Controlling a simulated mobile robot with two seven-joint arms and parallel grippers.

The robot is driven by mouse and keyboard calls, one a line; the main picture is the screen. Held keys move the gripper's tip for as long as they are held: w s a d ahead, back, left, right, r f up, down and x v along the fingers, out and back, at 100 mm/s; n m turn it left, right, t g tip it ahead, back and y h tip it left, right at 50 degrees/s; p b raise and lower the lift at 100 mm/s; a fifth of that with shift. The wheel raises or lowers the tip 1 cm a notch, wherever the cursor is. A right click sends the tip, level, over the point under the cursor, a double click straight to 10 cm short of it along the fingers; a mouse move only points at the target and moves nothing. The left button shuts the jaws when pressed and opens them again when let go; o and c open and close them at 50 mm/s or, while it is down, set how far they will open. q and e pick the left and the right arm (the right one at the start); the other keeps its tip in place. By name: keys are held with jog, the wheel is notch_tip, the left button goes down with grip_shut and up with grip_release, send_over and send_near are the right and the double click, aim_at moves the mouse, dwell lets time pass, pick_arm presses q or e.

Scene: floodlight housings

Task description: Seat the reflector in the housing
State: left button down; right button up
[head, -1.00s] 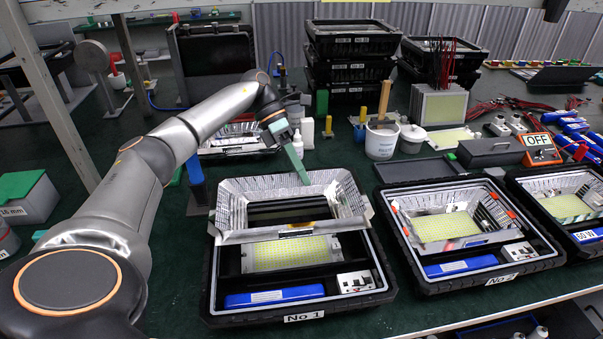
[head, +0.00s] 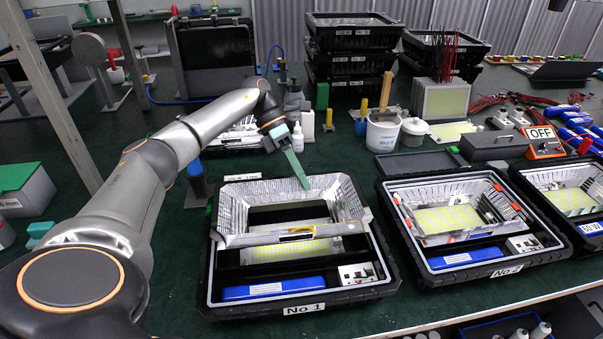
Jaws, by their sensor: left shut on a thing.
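The silver reflector frame (head: 262,190) is over the back part of the black housing No 1 (head: 208,285). My left gripper (head: 301,180) is shut on the reflector's back wall, from behind. The reflector's front edge runs slanted across the yellow LED panel (head: 272,252), part of which shows below it. The reflector appears to sit above the housing floor and a little askew; whether it touches the housing walls I cannot tell. My right gripper is not in view.
A blue driver box (head: 262,289) and a terminal block (head: 357,274) lie at the housing's front. Housing No 2 (head: 493,271), with a reflector in it, stands close on the right. A white tub (head: 382,134) and small bottles stand behind.

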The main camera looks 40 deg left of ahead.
pick_arm(q)
jog(key=shift+f, duration=0.75)
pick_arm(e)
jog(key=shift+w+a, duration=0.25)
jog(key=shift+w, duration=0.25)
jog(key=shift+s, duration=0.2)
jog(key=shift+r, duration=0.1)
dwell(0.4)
pick_arm(q)
jog(key=shift+f+b, duration=1.25)
jog(key=shift+f, duration=0.45)
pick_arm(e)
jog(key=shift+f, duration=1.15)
pick_arm(q)
jog(key=c, duration=0.8)
grip_release()
jog(key=shift+s, duration=0.1)
jog(key=shift+c, duration=0.2)
jog(key=shift+f, duration=0.1)
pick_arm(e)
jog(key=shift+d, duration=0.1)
